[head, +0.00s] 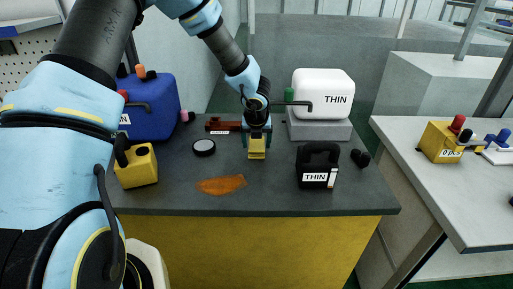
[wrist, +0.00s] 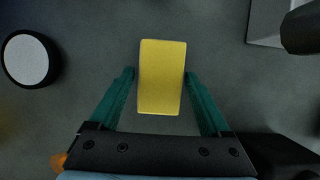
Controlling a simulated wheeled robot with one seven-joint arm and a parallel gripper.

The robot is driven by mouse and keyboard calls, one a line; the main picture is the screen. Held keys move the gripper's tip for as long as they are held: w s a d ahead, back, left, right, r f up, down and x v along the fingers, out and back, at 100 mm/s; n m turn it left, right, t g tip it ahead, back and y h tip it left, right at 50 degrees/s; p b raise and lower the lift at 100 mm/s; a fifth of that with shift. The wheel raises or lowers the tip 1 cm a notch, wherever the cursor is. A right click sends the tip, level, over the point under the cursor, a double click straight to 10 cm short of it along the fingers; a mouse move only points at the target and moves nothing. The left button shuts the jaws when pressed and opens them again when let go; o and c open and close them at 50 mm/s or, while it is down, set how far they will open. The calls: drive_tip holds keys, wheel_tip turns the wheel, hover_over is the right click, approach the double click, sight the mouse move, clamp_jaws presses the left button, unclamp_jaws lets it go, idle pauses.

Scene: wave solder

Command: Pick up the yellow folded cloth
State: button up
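The yellow folded cloth (wrist: 162,76) lies on the dark grey bench top in the wrist view, a flat upright rectangle. In the head view it shows as a small yellow block (head: 257,154) just below my gripper's end. My gripper (wrist: 161,74) is open, with one green finger on each side of the cloth and a visible gap at both sides. The head view shows my gripper (head: 257,137) pointing down over the bench. The height of the fingertips above the bench is hard to tell.
On the bench (head: 250,203) stand a blue canister (head: 152,103), a yellow container (head: 137,168), a round white-topped lid (wrist: 27,58), a white "THIN" canister (head: 323,90) and a black "THIN" can (head: 318,163). An orange stain (head: 221,185) lies in front. A second table (head: 465,200) stands right.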

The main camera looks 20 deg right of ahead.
drive_tip(key=c, duration=1)
drive_tip(key=shift+r, duration=0.15)
wheel_tip(320, 180, up, 28)
drive_tip(key=shift+r+p, duration=0.1)
drive_tip(key=shift+p, duration=0.9)
